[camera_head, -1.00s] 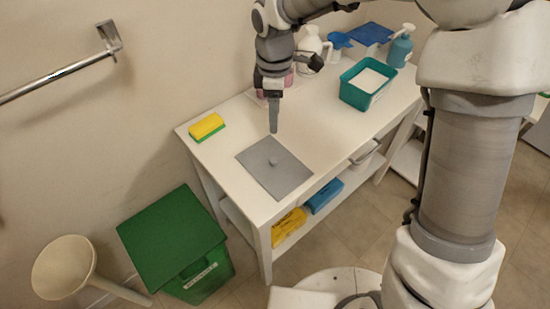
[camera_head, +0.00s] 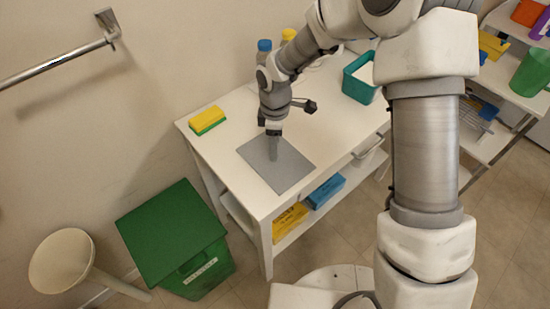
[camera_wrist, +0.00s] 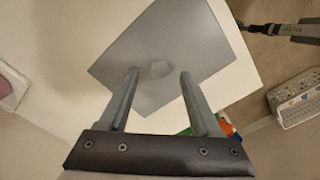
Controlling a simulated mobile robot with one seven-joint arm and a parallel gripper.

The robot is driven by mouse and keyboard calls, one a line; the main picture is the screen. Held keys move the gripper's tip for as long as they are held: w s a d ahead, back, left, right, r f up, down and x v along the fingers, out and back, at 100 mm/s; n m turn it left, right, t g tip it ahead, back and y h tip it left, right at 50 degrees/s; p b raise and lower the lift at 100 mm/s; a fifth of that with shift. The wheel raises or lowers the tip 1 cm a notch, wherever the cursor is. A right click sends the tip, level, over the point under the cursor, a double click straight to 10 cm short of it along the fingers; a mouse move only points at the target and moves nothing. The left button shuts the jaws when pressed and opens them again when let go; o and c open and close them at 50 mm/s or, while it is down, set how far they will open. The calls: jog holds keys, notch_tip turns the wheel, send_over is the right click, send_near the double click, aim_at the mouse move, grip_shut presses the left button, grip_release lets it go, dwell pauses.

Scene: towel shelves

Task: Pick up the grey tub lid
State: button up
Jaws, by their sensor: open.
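The grey tub lid (camera_head: 292,171) is a flat square plate lying on the white table near its left end. I cannot tell how far the fingertips are above the lid.
A yellow and green sponge (camera_head: 207,120) lies left of the lid. A teal tub (camera_head: 360,78) stands further back. Bottles (camera_head: 264,46) stand behind my arm. A green bin (camera_head: 172,232) and a stool (camera_head: 62,258) stand on the floor at left.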

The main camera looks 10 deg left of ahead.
notch_tip(320, 180, down, 2)
jog(key=shift+f, duration=0.25)
grip_shut()
jog(key=shift+r, duration=0.15)
